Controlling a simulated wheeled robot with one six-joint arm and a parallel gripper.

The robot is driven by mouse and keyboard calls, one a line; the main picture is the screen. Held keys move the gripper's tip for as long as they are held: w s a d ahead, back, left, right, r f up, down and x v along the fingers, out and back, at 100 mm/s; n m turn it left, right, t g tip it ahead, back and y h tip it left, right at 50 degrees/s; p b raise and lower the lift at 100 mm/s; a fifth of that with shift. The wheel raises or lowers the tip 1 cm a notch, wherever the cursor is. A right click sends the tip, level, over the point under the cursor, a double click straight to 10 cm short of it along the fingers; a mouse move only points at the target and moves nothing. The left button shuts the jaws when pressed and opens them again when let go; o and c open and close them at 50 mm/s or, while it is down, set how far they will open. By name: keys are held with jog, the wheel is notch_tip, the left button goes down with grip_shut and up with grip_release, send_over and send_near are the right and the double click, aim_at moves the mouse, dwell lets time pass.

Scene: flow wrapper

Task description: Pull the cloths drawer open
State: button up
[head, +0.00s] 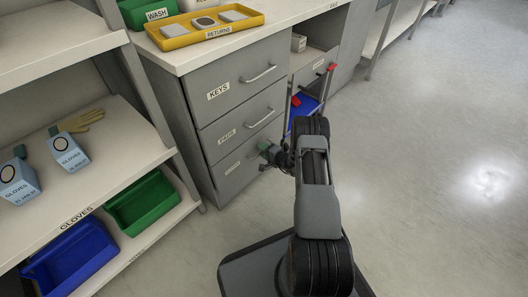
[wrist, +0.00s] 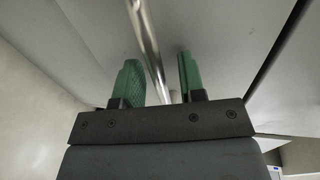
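A grey drawer unit has three drawers stacked on its front. The top drawer (head: 235,77) is labelled KEYS; the labels on the middle drawer (head: 243,126) and bottom drawer (head: 237,177) are too small to read surely. All three look shut. My gripper (head: 264,149) is at the right part of the bottom drawer and hides its handle in the head view. In the wrist view, a metal bar handle (wrist: 148,40) runs between the green fingers of my gripper (wrist: 159,80). The fingers are apart, with a gap on each side of the bar.
A yellow RETURNS tray (head: 205,29) with grey items stands on the worktop. A shelf at left holds gloves boxes (head: 68,150), a green bin (head: 145,203) and a blue bin (head: 70,258). A blue bin (head: 303,110) is right of the drawers. Floor at right is clear.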

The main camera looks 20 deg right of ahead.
jog(key=shift+c, duration=0.2)
grip_shut()
dwell(0.4)
